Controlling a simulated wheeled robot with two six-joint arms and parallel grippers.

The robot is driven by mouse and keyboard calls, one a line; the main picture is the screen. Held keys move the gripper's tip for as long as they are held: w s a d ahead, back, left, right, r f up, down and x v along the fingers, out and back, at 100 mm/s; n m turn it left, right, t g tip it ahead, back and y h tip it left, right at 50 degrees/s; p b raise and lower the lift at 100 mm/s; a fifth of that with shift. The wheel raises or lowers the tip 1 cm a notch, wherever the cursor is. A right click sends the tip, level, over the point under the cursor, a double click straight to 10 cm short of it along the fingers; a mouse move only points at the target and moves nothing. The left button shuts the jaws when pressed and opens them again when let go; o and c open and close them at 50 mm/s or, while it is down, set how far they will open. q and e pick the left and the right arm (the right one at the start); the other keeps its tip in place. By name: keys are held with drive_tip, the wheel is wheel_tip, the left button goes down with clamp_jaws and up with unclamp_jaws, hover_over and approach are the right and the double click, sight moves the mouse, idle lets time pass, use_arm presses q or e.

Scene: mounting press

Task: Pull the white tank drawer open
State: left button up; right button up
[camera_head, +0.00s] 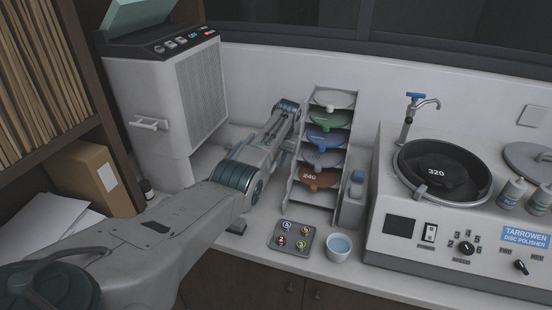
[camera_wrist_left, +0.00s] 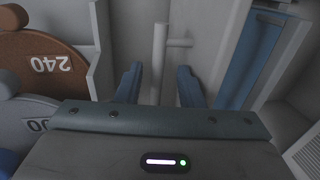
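In the left wrist view a pale upright bar handle (camera_wrist_left: 160,55) with a short side post stands in front of a pale surface. The two blue-grey fingers of my left gripper (camera_wrist_left: 159,70) are apart, one on each side of the bar, with gaps showing. In the head view my left arm reaches in from the left, and my left gripper (camera_head: 279,158) is low beside the disc rack. My arm hides most of the space between the rack and the tall white machine, so the drawer front is not clear there. My right gripper is out of view.
The disc rack (camera_head: 293,190) stands close to the right of the gripper. The white machine (camera_head: 150,85) with a side grille is on the left. A button pad (camera_head: 293,240), a small cup (camera_head: 339,248) and the disc polisher (camera_head: 450,265) stand further right.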

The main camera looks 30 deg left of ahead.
use_arm(q)
drive_tip(key=shift+d, duration=0.1)
drive_tip(key=shift+r, duration=0.35)
wheel_tip(320, 180, up, 10)
drive_tip(key=d+b, duration=0.2)
drive_tip(key=b, duration=0.1)
drive_tip(key=shift+w, duration=0.2)
drive_tip(key=shift+f, duration=0.1)
